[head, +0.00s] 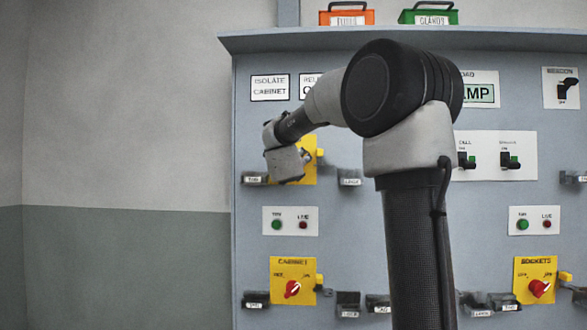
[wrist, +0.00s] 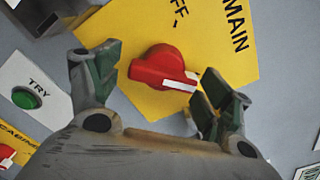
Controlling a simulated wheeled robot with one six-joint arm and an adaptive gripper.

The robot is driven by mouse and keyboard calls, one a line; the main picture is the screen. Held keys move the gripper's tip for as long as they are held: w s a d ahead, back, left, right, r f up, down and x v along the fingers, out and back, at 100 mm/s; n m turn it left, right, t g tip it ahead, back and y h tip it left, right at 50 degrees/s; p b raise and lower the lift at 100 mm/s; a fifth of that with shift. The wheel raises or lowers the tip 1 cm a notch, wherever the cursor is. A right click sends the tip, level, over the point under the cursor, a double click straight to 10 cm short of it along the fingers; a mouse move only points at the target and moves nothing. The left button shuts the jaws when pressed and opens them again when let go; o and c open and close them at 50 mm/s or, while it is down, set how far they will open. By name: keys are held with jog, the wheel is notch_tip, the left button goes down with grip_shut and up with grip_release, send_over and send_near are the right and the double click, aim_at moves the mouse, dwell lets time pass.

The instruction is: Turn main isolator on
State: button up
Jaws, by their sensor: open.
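The main isolator is a red rotary knob (wrist: 158,66) on a yellow plate (wrist: 225,60) lettered MAIN. Its white pointer mark (wrist: 180,84) points right and slightly down in the wrist view, away from the partly visible OFF lettering. My gripper (wrist: 155,85) is open, with one finger left of the knob and the other to its right, near the pointer's end. I cannot tell whether either finger touches it. The right finger covers part of the plate. In the head view, my gripper (head: 300,160) hides the knob and much of the plate (head: 310,174).
Below are a panel with green and red lights (head: 290,221) and the yellow CABINET isolator (head: 293,283). The SOCKETS isolator (head: 535,282) is lower right. Several grey hasps and tags line the board. A green TRY button (wrist: 27,96) shows in the wrist view.

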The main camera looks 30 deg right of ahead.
jog(key=v, duration=1.2)
